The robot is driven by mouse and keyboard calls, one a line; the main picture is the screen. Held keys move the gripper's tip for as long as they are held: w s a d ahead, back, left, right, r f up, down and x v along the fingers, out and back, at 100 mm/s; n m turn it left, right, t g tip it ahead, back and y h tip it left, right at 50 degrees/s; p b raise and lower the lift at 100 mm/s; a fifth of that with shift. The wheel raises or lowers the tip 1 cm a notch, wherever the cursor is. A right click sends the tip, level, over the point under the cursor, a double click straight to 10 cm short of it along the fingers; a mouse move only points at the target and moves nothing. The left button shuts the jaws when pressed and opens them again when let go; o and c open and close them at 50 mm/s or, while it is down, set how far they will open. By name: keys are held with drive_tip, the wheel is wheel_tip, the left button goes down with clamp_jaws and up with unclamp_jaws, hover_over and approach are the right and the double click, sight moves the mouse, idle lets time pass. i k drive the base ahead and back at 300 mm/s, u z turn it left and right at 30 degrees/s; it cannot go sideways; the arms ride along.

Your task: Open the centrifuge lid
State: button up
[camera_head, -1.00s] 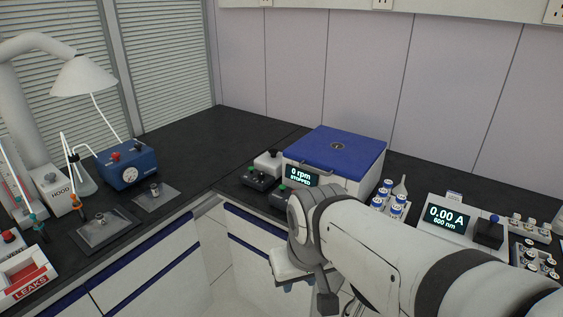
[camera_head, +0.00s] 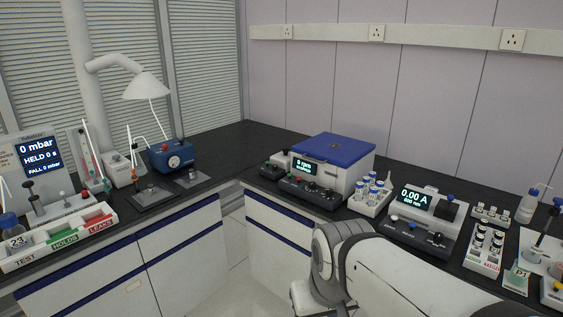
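The centrifuge (camera_head: 345,178) is a white box with a blue lid (camera_head: 350,147) on top, standing on the dark bench against the back wall. The lid lies flat and shut, with a small round fitting in its middle. The centrifuge's front display (camera_head: 304,165) reads 0 rpm, with smaller unclear text below. My gripper (camera_head: 308,297) is only partly in view at the bottom edge, low in front of the bench and apart from the centrifuge. Its fingertips are not clear, so its opening cannot be told.
A control box (camera_head: 309,192) stands before the centrifuge. A rack of blue-capped bottles (camera_head: 370,197) and a 0.00 A instrument (camera_head: 427,203) stand close on its right. Floor shows between the cabinets.

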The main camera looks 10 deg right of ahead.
sight(336, 150)
drive_tip(key=u, duration=0.45)
drive_tip(key=i, duration=1.95)
drive_tip(key=z, duration=0.4)
drive_tip(key=k, duration=0.75)
drive_tip(key=z, duration=0.25)
drive_tip(key=i, duration=0.75)
drive_tip(key=u, duration=0.05)
